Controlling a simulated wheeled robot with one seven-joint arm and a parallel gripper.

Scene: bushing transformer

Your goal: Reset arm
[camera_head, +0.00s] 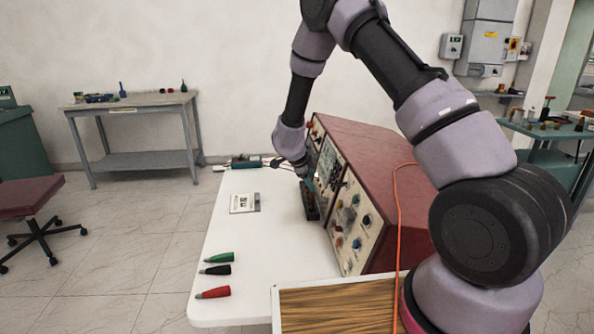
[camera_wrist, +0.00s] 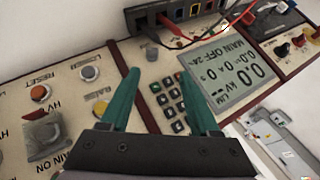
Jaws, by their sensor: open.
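My arm reaches over the white table (camera_head: 265,285) to the front panel of a dark red instrument box (camera_head: 375,150). In the wrist view my gripper (camera_wrist: 160,70) has its two green fingers spread apart with nothing between them. The fingers point at the panel, around its keypad (camera_wrist: 170,103). I cannot tell whether they touch it. Next to the keypad is a display (camera_wrist: 228,72) reading "MAIN OFF". An orange button (camera_wrist: 41,93) and other knobs are at the left. In the head view the gripper is small and partly hidden against the panel.
Green (camera_head: 219,258), black (camera_head: 216,270) and red (camera_head: 213,292) cone-shaped pieces lie on the table's near left. A white card (camera_head: 244,203) lies behind them. An orange cable (camera_head: 396,215) hangs over the box. A wood-topped case (camera_head: 335,305) is in front. A black terminal block (camera_wrist: 175,18) with leads borders the panel.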

